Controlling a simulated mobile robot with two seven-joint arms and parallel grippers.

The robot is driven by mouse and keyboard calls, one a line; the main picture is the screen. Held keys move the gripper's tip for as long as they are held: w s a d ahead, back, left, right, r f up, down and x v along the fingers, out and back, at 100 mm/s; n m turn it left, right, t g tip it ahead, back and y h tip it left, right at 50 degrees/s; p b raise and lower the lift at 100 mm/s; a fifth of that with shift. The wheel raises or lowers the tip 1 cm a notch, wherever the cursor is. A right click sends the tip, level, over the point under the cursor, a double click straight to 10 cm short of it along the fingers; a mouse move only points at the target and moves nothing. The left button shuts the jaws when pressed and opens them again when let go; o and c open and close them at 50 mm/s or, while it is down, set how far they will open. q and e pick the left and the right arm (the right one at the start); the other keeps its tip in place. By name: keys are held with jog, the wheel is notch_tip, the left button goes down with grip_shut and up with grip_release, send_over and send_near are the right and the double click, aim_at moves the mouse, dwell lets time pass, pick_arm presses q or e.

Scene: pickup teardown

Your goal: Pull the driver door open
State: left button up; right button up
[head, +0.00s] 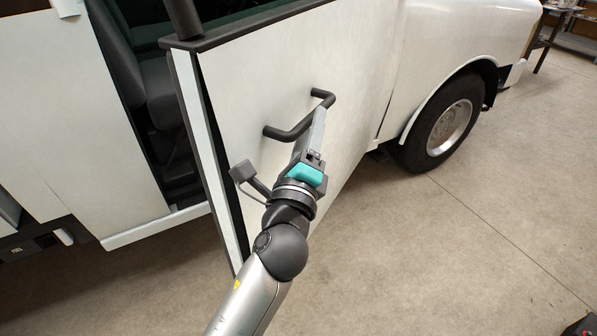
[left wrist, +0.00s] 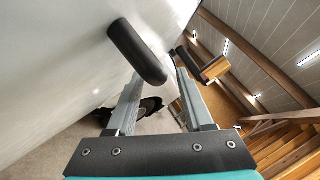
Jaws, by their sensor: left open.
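The driver door (head: 270,90) is a white panel that stands partly open, swung out from the cab of the white pickup. Its black bar handle (head: 290,133) sits on the outer face and also shows in the left wrist view (left wrist: 137,50). My left gripper (head: 319,118) is at the handle, with its fingers open. In the left wrist view the bar's near end lies between the two fingertips in the picture. I cannot tell whether the fingers touch it. My right gripper is not in view.
The door opening shows a dark seat (head: 160,85) and a sill (head: 150,226). A front wheel (head: 445,128) stands right of the door. The concrete floor (head: 430,250) in front of the door is clear. A dark object (head: 578,327) is cut off at the bottom right corner.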

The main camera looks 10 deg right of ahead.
pick_arm(q)
jog(key=b+v, duration=0.1)
jog(key=v, duration=1)
jog(key=shift+s, duration=0.25)
jog(key=shift+a, duration=0.15)
